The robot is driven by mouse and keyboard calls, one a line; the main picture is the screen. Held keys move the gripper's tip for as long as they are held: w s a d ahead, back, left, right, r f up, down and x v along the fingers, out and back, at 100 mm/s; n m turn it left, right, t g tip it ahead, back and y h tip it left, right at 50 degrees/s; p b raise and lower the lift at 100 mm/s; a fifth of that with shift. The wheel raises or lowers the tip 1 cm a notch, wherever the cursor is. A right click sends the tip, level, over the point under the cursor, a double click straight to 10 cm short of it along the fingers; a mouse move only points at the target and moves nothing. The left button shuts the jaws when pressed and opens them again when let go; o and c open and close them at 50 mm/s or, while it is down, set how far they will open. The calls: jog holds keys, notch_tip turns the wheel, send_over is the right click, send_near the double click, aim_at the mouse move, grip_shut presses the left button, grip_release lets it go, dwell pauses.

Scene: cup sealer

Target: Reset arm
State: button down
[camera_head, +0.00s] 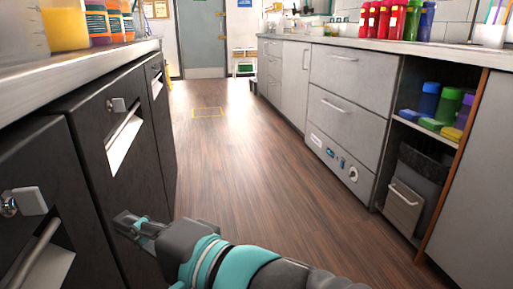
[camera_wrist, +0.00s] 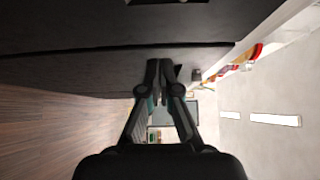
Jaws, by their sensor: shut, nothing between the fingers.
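My gripper (camera_head: 128,222) reaches in from the bottom of the head view, low in the aisle beside the dark cabinets on the left. In the wrist view my gripper (camera_wrist: 166,66) has its two fingertips together, with nothing between them. The fingertips lie in front of a dark cabinet face in both views. I cannot tell whether they touch it. No cup or sealer can be made out in either view.
Dark cabinets (camera_head: 92,142) with handles line the left under a counter (camera_head: 75,82). Grey drawers (camera_head: 345,72) and an open shelf (camera_head: 425,128) line the right. The wooden floor (camera_head: 235,150) between them is clear to a door (camera_head: 202,38) at the back.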

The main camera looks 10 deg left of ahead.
jog(key=s+f+n+g+h, duration=0.2)
jog(key=s+f+n+g, duration=0.3)
jog(key=s, duration=0.2)
jog(key=w+d+f+n+h+p, duration=0.2)
jog(key=w+d+f+h+p, duration=0.15)
jog(key=d+f+h, duration=0.45)
jog(key=w+d+t+h+p, duration=0.1)
jog(key=w+d+t, duration=0.15)
jog(key=d, duration=0.55)
jog(key=w+d+t+h+p, duration=0.2)
jog(key=w+d, duration=0.2)
jog(key=d, duration=0.4)
jog(key=w+d+r+m+t+h+p, duration=0.1)
jog(key=d+r+m+h+p, duration=0.1)
jog(key=d, duration=0.6)
jog(key=w+d+r+m+t+h+p, duration=0.1)
jog(key=d+r, duration=0.3)
jog(key=d, duration=0.4)
jog(key=shift+w+d+m+h+p, duration=0.2)
jog(key=shift+w+m+h+p, duration=0.4)
jog(key=shift+w+m+h, duration=0.15)
jog(key=shift+s+a, duration=0.1)
